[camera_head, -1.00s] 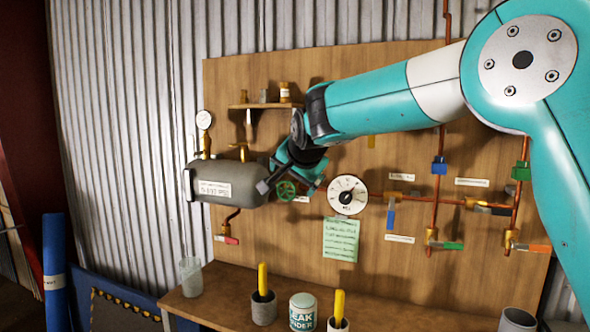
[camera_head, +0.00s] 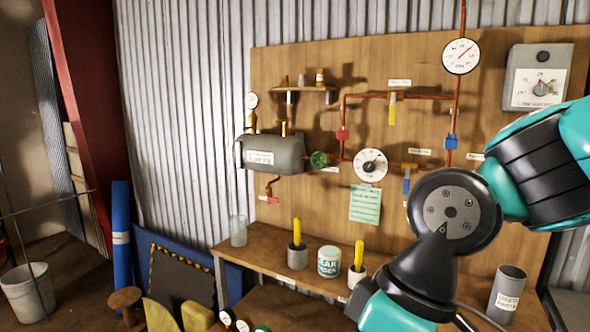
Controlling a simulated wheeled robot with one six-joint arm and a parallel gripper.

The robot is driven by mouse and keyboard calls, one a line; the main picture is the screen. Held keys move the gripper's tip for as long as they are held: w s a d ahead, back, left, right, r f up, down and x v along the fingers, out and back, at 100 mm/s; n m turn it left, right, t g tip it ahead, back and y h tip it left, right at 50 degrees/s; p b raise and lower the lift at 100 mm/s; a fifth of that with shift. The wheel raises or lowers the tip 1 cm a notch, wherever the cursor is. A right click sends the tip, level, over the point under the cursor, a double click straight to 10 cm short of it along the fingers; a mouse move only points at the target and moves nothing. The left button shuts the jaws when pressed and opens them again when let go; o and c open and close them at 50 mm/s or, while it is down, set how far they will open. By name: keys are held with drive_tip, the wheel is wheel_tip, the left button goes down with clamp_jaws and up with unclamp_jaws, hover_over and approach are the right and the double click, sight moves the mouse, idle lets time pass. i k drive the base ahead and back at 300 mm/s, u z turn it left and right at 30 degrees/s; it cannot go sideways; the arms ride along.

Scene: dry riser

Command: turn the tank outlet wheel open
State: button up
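The grey tank (camera_head: 285,146) is mounted sideways on the left of the wooden board. The green outlet wheel (camera_head: 319,159) sits at the tank's right end, in plain view with nothing touching it. Whether the wheel is open or shut cannot be told from its look. My arm fills the lower right of the view, well apart from the wheel. My gripper is outside the frame.
Copper pipes with coloured valve handles cross the board. The space before the tank and wheel is clear.

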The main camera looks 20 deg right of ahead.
sight(320, 160)
drive_tip(key=u, duration=0.4)
drive_tip(key=k, duration=0.85)
drive_tip(key=z, duration=0.35)
drive_tip(key=i, duration=0.6)
drive_tip(key=z, duration=0.5)
drive_tip(key=i, duration=0.7)
drive_tip(key=u, duration=0.85)
drive_tip(key=i, duration=0.55)
drive_tip(key=u, duration=0.6)
